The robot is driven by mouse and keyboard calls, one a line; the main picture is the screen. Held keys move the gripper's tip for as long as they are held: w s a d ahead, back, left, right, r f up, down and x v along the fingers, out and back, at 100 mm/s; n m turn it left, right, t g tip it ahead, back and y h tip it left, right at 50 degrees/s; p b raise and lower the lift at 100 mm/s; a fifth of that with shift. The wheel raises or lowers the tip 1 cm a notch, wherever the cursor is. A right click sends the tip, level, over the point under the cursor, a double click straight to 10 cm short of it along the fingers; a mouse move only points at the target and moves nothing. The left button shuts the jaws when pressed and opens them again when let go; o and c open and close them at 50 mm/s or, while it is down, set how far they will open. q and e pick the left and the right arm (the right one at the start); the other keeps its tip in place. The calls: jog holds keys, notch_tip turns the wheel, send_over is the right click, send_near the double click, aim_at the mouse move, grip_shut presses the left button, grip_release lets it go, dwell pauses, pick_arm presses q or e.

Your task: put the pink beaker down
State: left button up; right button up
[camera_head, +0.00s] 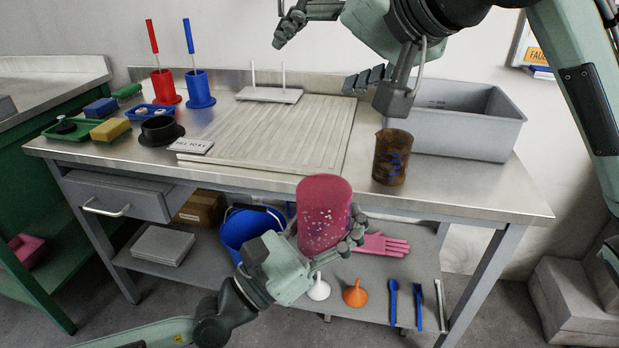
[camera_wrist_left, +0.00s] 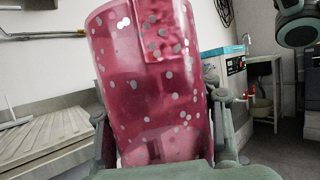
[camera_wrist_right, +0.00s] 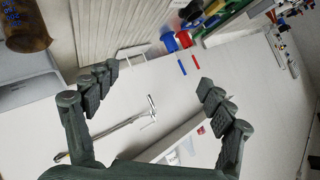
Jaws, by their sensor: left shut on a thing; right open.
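The pink beaker (camera_head: 323,214) has pale speckles and is held roughly upright in front of the table's front edge, at the middle of the head view. My left gripper (camera_head: 325,240) is shut on it, with fingers on both sides of its lower part. The beaker also fills the middle of the left wrist view (camera_wrist_left: 152,85). My right gripper (camera_head: 330,50) is open and empty, high above the back of the table. The right wrist view shows its two fingers spread apart (camera_wrist_right: 155,95).
A brown beaker (camera_head: 392,157) stands at the table's right, by a grey bin (camera_head: 460,140). A ribbed drainboard (camera_head: 275,135) fills the middle. A black dish (camera_head: 160,129), sponges and red and blue holders (camera_head: 198,88) stand left. The steel front right strip (camera_head: 470,195) is clear.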

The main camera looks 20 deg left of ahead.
jog(key=s+a+g, duration=0.1)
jog(key=s+a, duration=0.2)
jog(key=s, duration=0.3)
jog(key=t+h, duration=0.2)
jog(key=h, duration=0.6)
send_near(318, 196)
jog(key=x, duration=1.2)
jog(key=shift+w+f, duration=0.15)
jog(key=c, duration=1.2)
pick_arm(q)
jog(key=o, duration=1.5)
jog(key=shift+s, duration=0.1)
pick_arm(e)
jog(key=shift+a, duration=0.1)
pick_arm(q)
jog(key=shift+o, duration=0.2)
